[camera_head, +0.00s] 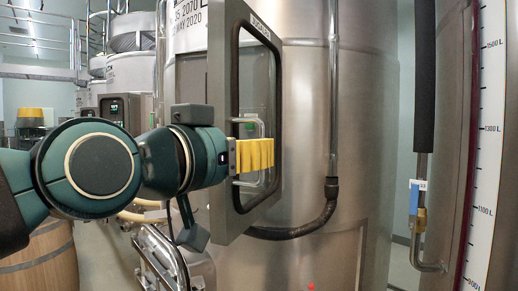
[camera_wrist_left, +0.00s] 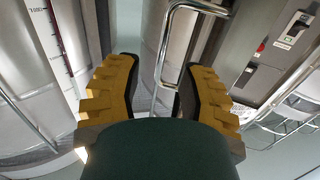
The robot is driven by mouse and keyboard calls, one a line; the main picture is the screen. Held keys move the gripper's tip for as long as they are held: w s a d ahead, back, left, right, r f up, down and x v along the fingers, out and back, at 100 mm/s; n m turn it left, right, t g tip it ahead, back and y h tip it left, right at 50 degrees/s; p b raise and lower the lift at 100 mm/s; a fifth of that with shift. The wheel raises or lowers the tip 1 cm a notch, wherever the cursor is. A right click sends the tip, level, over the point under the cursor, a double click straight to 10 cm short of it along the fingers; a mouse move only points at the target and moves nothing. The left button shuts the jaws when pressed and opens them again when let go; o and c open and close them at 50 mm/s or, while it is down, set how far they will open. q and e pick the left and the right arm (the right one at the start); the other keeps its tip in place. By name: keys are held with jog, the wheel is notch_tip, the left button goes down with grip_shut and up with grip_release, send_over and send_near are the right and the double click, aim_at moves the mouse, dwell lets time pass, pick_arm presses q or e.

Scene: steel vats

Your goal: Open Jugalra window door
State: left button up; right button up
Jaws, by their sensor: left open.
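The window door (camera_head: 222,110) is a grey framed panel with a dark-edged glass pane, angled in front of a steel vat. In the left wrist view, the open fingers (camera_wrist_left: 158,95) stand on either side of the chrome handle (camera_wrist_left: 166,45); contact cannot be told. My right gripper is not in view.
A large steel vat (camera_head: 310,110) stands behind the door, with a vertical pipe (camera_head: 334,90) and a black hose (camera_head: 300,230). A level scale (camera_head: 488,130) is at the right. A wooden barrel (camera_head: 45,260) stands at lower left.

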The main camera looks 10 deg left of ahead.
pick_arm(q)
jog(key=v, duration=0.7)
dwell(0.3)
